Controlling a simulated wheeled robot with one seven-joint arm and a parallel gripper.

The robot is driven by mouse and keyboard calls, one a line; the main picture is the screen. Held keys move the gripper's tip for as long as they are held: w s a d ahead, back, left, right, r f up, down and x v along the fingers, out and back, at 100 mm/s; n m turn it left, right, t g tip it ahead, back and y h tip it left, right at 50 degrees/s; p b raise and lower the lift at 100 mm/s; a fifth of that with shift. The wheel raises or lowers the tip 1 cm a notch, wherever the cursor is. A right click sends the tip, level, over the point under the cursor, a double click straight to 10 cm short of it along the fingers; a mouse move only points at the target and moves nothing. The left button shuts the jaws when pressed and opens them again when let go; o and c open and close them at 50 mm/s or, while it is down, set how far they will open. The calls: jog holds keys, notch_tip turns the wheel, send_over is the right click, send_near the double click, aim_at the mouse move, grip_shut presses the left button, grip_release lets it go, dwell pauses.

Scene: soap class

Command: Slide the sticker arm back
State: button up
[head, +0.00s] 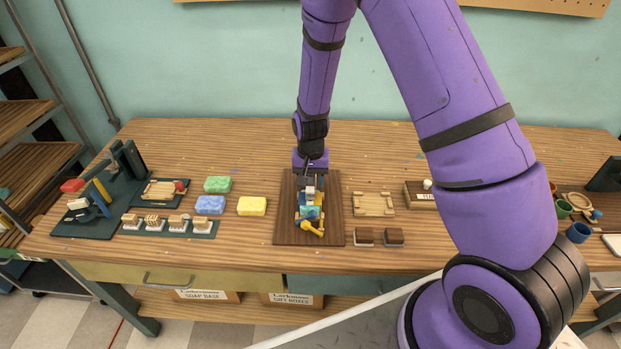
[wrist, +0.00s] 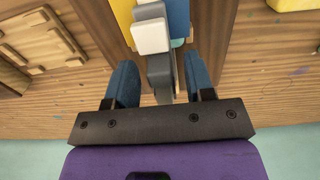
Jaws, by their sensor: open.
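The sticker device stands on a dark brown board (head: 283,222) at the middle of the table, with blue and yellow parts and a yellow handle (head: 313,229) at its near end. My gripper (head: 309,176) is over the far end of the device. In the wrist view my gripper (wrist: 159,62) is open. Its two blue fingers lie on either side of a grey bar (wrist: 161,78), which looks like the sticker arm, with visible gaps. A white block (wrist: 150,37) sits beside the bar, near yellow and blue parts. Whether the fingers touch anything lower down is hidden.
Green (head: 218,184), blue (head: 209,205) and yellow (head: 252,206) soap bars lie to the left. Bare table lies behind the board.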

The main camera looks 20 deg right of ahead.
grip_shut()
jog(key=w+d, duration=0.1)
jog(key=w, duration=0.1)
jog(key=w+d, duration=0.1)
jog(key=w, duration=0.2)
jog(key=w+d, duration=0.1)
jog(key=w, duration=0.1)
jog(key=shift+w, duration=0.25)
jog(key=shift+w+d, duration=0.2)
jog(key=shift+w, duration=0.15)
jog(key=shift+r, duration=0.1)
grip_release()
notch_tip(320, 180, up, 11)
